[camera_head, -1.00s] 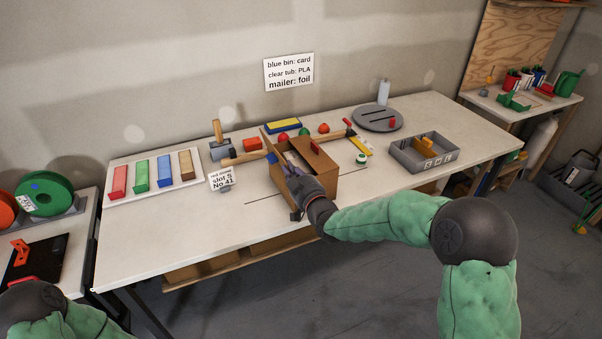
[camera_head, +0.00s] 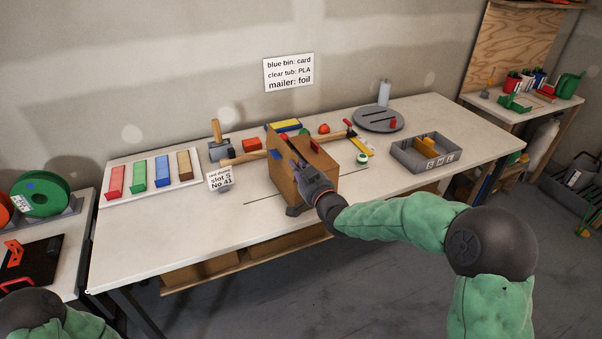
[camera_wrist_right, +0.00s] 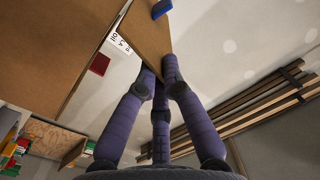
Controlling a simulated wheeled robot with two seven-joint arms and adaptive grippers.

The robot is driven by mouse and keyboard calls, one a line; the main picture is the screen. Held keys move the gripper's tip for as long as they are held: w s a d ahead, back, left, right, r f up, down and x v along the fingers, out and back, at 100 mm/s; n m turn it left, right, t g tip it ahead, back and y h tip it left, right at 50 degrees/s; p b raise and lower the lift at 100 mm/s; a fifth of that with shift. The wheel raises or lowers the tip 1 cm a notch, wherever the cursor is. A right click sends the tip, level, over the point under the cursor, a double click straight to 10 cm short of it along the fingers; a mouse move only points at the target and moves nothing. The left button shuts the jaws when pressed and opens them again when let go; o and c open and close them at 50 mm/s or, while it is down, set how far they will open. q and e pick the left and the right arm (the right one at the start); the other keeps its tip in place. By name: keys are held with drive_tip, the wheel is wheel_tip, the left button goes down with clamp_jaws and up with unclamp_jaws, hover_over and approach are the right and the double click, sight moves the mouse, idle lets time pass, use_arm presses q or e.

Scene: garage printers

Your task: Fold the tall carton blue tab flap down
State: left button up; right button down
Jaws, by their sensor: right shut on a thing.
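The tall brown carton (camera_head: 321,170) stands on the workbench, with a red tab (camera_head: 314,146) on its top panel. The flap with the blue tab (camera_head: 275,154) rises at its left side. In the wrist view the blue tab (camera_wrist_right: 161,9) shows at the edge of the brown flap (camera_wrist_right: 145,32). My right gripper (camera_head: 296,168) is at the carton's near upper edge, its dark fingers closed around the flap's end (camera_wrist_right: 160,80). The fingers hide part of the flap and opening. My left gripper is out of view.
A mallet (camera_head: 248,157) lies left of the carton, beside a label stand (camera_head: 219,179). A grey divided tray (camera_head: 424,153) stands at the right and a round grey plate (camera_head: 378,119) behind. The bench's front left is clear.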

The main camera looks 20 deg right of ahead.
drive_tip(key=shift+d+f+m+b, duration=0.4)
drive_tip(key=shift+f+m+b, duration=0.15)
drive_tip(key=shift+m, duration=0.45)
drive_tip(key=shift+d+m, duration=0.4)
drive_tip(key=shift+m, duration=0.6)
drive_tip(key=shift+d+f+m+b, duration=0.15)
drive_tip(key=shift+m+b, duration=0.15)
drive_tip(key=shift+b, duration=0.15)
drive_tip(key=c, duration=1.8)
unclamp_jaws()
drive_tip(key=shift+o, duration=0.4)
drive_tip(key=shift+w, duration=0.1)
drive_tip(key=shift+d, duration=0.1)
